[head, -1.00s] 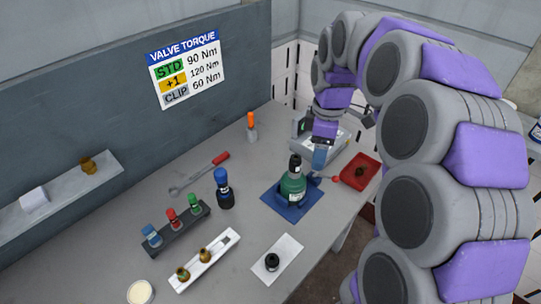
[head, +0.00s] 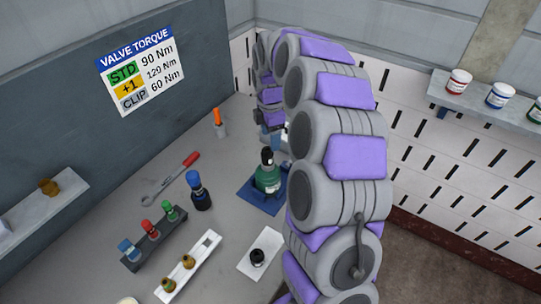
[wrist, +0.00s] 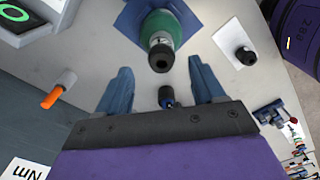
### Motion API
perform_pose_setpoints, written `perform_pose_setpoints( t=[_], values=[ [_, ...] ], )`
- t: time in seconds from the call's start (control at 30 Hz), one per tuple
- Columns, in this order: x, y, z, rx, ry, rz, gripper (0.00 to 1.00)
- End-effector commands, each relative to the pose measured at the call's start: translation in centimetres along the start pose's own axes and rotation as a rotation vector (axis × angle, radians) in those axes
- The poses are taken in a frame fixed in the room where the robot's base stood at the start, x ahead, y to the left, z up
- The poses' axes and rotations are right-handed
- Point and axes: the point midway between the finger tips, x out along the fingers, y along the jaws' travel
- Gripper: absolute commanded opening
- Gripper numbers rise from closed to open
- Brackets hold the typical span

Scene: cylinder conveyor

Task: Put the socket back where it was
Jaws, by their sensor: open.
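The black socket (head: 257,257) stands on a white mat (head: 274,240) in the head view; it also shows in the wrist view (wrist: 245,55). A dark rack (head: 135,262) holds blue (head: 127,250), red (head: 150,229) and green (head: 170,212) pieces. A green tool with a black top (head: 267,180) stands on a blue mat (head: 248,197). My gripper (wrist: 160,66) is open and empty in the wrist view. The green tool's tip lies beyond the fingertips, and a blue-capped black tool (wrist: 166,97) shows between the fingers. My arm partly hides the gripper (head: 275,135) in the head view.
A white tray (head: 209,246) holds two brass pieces. A wall shelf (head: 40,205) is at left; a shelf with paint pots (head: 500,108) is at right.

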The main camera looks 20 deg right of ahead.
Motion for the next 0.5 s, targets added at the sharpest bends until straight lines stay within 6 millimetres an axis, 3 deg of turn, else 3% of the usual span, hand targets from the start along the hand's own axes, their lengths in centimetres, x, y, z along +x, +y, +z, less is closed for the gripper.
perform_pose_setpoints(
  t=[0.13,0.5],
  values=[
    [2.3,-0.1,-0.5,-0.002,-0.004,-0.001,0.68],
    [4.7,0.1,0.6,0.000,0.004,0.002,0.68]
  ],
)
